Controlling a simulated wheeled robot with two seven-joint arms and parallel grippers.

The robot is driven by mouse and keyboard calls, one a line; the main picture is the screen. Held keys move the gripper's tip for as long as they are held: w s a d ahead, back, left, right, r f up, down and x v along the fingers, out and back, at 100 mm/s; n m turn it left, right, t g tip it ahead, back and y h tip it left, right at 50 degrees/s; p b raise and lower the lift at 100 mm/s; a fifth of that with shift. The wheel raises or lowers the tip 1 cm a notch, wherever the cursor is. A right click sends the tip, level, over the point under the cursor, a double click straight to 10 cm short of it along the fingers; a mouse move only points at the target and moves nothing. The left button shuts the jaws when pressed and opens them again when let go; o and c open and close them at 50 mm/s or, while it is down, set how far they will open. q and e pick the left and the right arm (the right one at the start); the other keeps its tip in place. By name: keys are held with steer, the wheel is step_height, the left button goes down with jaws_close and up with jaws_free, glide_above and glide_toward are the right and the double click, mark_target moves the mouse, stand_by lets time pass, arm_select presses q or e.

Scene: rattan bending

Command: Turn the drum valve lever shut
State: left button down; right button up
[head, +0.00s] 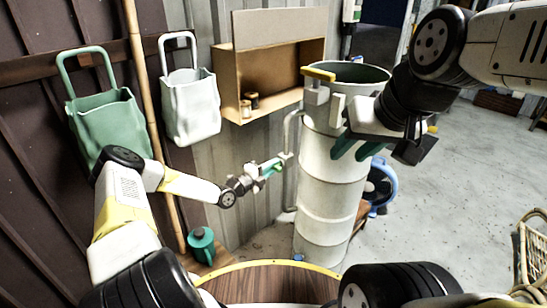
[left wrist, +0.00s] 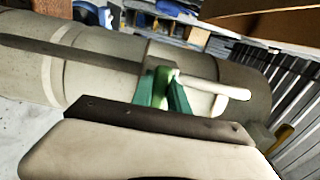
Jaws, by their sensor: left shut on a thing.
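The tall pale drum (head: 331,185) stands upright at the centre of the head view. A yellow lever (head: 318,74) sits on a pale block at its upper left rim; it also shows in the left wrist view (left wrist: 284,134). A thin pale pipe (head: 291,185) runs down the drum's left side. My left gripper (head: 278,162) is shut on this pipe, well below the yellow lever; its green fingers close round the pipe in the left wrist view (left wrist: 164,92). My right gripper (head: 357,150) has its green fingers apart in front of the drum's upper right, with nothing visible between them.
A wooden shelf box (head: 268,75) hangs behind the drum. Green (head: 106,118) and white (head: 191,108) bags hang on the left wall. A green can (head: 201,245) stands below. A round wooden tabletop (head: 268,285) is in front.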

arm_select(q)
steer(key=c, duration=1.3)
jaws_free()
steer(key=shift+v, duration=3.9)
